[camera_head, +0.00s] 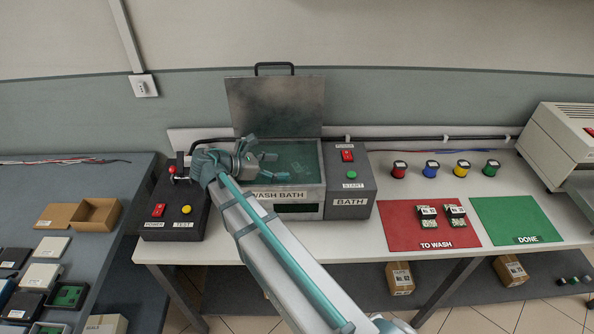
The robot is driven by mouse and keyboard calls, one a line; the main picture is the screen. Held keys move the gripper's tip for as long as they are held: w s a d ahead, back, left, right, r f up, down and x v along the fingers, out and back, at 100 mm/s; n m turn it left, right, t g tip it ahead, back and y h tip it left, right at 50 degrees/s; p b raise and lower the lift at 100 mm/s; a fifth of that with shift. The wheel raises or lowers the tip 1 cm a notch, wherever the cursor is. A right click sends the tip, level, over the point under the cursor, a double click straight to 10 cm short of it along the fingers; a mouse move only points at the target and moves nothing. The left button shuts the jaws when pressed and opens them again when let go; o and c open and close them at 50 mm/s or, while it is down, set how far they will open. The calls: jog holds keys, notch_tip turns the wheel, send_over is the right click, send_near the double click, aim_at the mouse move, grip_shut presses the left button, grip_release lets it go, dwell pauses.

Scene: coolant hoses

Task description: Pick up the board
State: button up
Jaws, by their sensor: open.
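Two small boards with white labels, the left board (428,216) and the right board (455,215), sit side by side on the red TO WASH mat (397,237). My gripper (277,166) is open over the left part of the wash bath (310,197), well to the left of those boards. The bath's lid (277,104) stands up and open. Green liquid shows inside the bath; I cannot tell whether a board lies in it. My gripper and arm hide part of the bath's left side and front.
The green DONE mat (517,213) is empty. The BATH control box (350,190) adjoins the bath, and a POWER/TEST box (175,210) stands left. Several coloured spools (430,168) line the back. A beige machine (565,140) stands far right. Another table (120,175) holds boxes and cases.

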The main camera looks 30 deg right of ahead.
aim_at(295, 168)
jog(key=shift+d+f, duration=0.65)
jog(key=shift+d, duration=0.1)
jog(key=shift+p+x, duration=0.8)
jog(key=shift+x, duration=2.15)
jog(key=shift+c, duration=0.3)
jog(key=c, duration=1.3)
jog(key=shift+r, duration=0.15)
notch_tip(295, 168, up, 9)
jog(key=shift+r+b, duration=0.15)
jog(key=shift+b, duration=1.25)
